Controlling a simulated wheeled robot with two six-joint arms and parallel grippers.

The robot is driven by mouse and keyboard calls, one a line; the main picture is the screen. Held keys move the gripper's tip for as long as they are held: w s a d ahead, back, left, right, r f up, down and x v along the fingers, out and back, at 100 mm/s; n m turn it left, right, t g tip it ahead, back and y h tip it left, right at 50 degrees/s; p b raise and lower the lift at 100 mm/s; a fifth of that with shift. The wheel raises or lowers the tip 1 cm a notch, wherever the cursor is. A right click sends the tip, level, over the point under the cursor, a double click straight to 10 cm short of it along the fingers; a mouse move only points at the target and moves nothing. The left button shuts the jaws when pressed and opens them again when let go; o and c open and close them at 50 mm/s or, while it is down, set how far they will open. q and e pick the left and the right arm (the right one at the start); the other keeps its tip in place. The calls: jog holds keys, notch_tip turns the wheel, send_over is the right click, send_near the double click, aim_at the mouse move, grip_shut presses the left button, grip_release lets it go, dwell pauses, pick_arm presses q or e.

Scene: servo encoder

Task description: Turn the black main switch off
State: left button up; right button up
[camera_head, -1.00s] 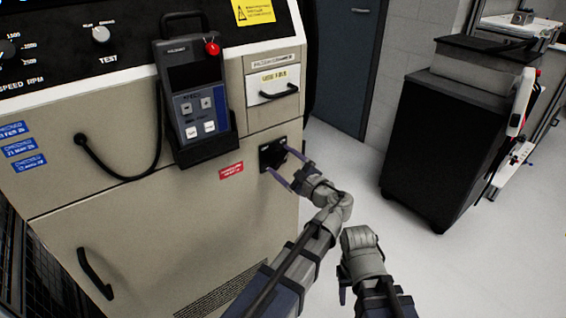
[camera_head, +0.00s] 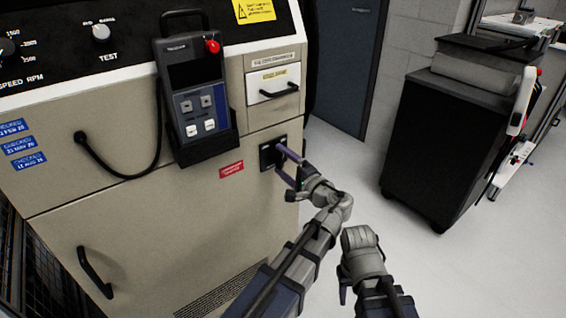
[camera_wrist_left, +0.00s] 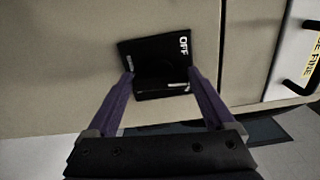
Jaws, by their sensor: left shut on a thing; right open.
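The black main switch (camera_head: 267,155) is on a dark square plate on the beige cabinet front, below the white drawer. In the left wrist view the switch plate (camera_wrist_left: 150,55) shows a white "OFF" label, turned sideways, and a darker block along its lower edge. My left gripper (camera_head: 280,163) is at the switch; its purple fingers (camera_wrist_left: 161,80) reach to both sides of the black block and are shut on it. The fingers partly cover the switch in the head view, and I cannot tell its exact setting. My right gripper (camera_head: 343,292) is mostly hidden by its own arm, away from the cabinet.
A handheld control unit (camera_head: 196,100) hangs left of the switch with a cable. The white drawer (camera_head: 273,83) has a black handle. A red label (camera_head: 231,170) is beside the switch. A dark cabinet (camera_head: 440,140) stands at right, with clear floor (camera_head: 480,270) before it.

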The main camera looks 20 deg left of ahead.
pick_arm(q)
jog(key=n, duration=0.5)
jog(key=shift+f+n, duration=0.2)
jog(key=shift+n, duration=0.1)
jog(key=shift+f+n, duration=0.1)
jog(key=shift+n, duration=2)
jog(key=o, duration=1.1)
jog(key=shift+s+d, duration=0.1)
